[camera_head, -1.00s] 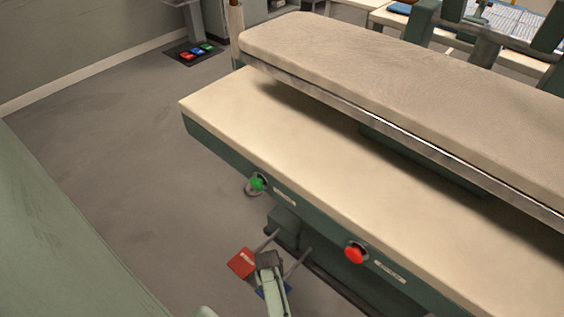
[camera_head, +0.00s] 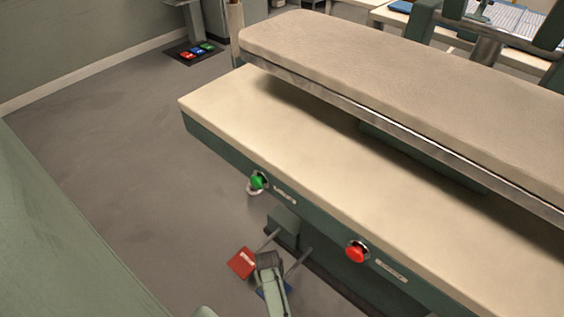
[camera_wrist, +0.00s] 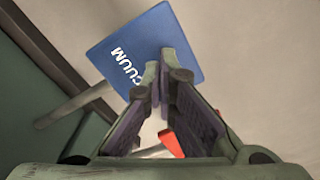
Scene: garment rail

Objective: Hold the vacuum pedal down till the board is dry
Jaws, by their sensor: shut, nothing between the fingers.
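The blue vacuum pedal (camera_wrist: 128,52) carries white lettering and fills the upper middle of the wrist view. In the head view only a sliver of it (camera_head: 261,293) shows beside my arm. My gripper (camera_wrist: 166,62) is shut and empty, its fingertips over the pedal's face. Whether the tips touch or press it I cannot tell. In the head view my arm hides the fingertips. The cream padded board (camera_head: 240,125) lies flat, pale and evenly coloured on its green frame. No clear damp patch shows on its visible part.
A red pedal (camera_head: 242,263) lies just left of my arm; its edge also shows in the wrist view (camera_wrist: 172,142). The padded upper press head (camera_head: 400,85) stands raised over the board. Green (camera_head: 258,181) and red (camera_head: 356,251) buttons sit on the front. Floor at left is clear.

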